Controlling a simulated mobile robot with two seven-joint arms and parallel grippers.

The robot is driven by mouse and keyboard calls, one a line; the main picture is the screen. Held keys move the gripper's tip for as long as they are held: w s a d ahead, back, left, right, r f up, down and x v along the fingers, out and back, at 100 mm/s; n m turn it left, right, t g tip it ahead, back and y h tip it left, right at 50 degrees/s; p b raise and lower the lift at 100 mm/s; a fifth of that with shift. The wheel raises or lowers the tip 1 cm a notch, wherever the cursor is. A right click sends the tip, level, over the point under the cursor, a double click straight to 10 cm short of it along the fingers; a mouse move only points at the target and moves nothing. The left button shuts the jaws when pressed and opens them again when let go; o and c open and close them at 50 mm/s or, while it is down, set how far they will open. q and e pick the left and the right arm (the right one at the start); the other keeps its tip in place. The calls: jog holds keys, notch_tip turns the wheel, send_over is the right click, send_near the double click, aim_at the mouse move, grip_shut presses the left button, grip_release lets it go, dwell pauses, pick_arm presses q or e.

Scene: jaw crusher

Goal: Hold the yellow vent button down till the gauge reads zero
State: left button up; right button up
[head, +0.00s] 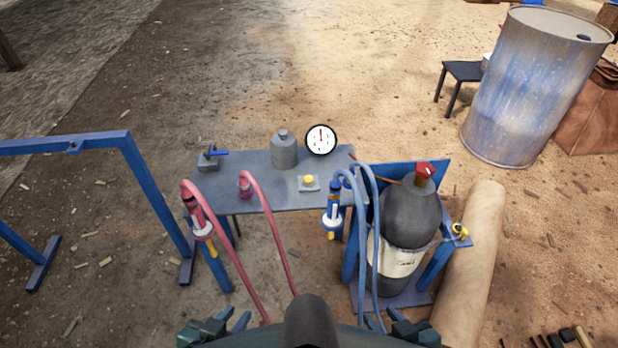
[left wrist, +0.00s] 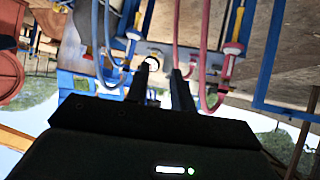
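The yellow vent button (head: 308,180) sits on a small pale base on the grey bench. The round white gauge (head: 321,139) stands behind it at the bench's back edge; its red needle points about straight up, and its scale is too small to read. In the left wrist view the gauge (left wrist: 151,63) shows beyond the fingers, with the picture upside down. My left gripper (head: 234,320) is open and empty at the bottom of the head view; its fingers are apart in the left wrist view (left wrist: 162,85). My right gripper (head: 386,319) looks open and empty, lower right. Both are well short of the button.
Red hoses (head: 262,235) and blue hoses (head: 375,240) arch in front. A grey cylinder with a red cap (head: 408,215) stands right. A blue frame (head: 140,175) stands left.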

pick_arm(q)
grip_shut()
jog(key=shift+w, duration=0.15)
dwell(0.8)
